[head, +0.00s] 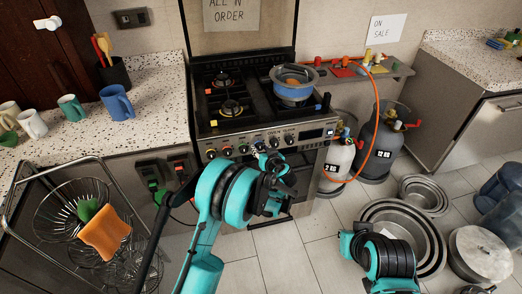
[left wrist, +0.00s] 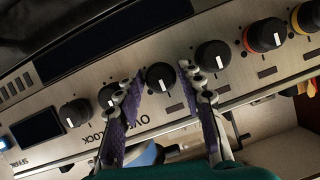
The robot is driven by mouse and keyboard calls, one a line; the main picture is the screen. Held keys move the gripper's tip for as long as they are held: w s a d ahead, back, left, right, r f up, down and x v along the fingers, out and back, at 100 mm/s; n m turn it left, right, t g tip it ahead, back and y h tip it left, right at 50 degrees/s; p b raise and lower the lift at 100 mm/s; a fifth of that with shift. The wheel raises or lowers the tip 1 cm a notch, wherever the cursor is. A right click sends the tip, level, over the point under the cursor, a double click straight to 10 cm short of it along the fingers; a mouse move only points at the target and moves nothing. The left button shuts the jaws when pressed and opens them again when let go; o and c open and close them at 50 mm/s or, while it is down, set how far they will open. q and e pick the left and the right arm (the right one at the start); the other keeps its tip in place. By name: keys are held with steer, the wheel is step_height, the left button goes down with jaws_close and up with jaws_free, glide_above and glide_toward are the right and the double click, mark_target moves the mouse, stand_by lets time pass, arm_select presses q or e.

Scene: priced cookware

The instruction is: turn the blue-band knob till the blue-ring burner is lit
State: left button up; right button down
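The black stove knobs run along the stove's steel front panel in the head view. My left gripper (head: 268,160) is in front of this row. In the left wrist view my left gripper (left wrist: 160,78) is open, with one finger on each side of a black knob (left wrist: 160,77); gaps show beside it. That knob's white pointer is nearly upright. A small blue mark (head: 318,107) shows at the cooktop's right edge. I see no flame on the burners. My right arm shows low right; its fingers cannot be made out.
A blue pot (head: 292,91) stands at the cooktop's back right. Two gas cylinders (head: 383,150) with an orange hose stand right of the stove. Metal bowls (head: 402,215) lie on the floor. A wire rack (head: 75,205) stands at left. Neighbouring knobs (left wrist: 213,55) are close to my left fingers.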

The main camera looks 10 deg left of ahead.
arm_select(q)
steer(key=c, duration=0.6)
steer(key=shift+o, duration=0.2)
steer(key=m+y, duration=0.2)
steer(key=m, duration=0.1)
steer(key=shift+d, duration=0.15)
steer(key=m+y, duration=0.2)
steer(key=m, duration=0.1)
steer(key=shift+w+f+m, duration=0.1)
steer(key=shift+f+m, duration=0.05)
steer(key=shift+m, duration=0.15)
steer(key=m+y, duration=0.1)
steer(key=m, duration=0.1)
steer(key=m+y, duration=0.1)
steer(key=m, duration=0.1)
steer(key=shift+d+f+m+t, duration=0.1)
steer(key=shift+f+m+t, duration=0.05)
steer(key=shift+m+t, duration=0.15)
steer(key=m, duration=0.2)
steer(key=m+t+y, duration=0.1)
steer(key=m, duration=0.1)
steer(key=shift+f+m+t, duration=0.1)
steer(key=shift+m+t, duration=0.2)
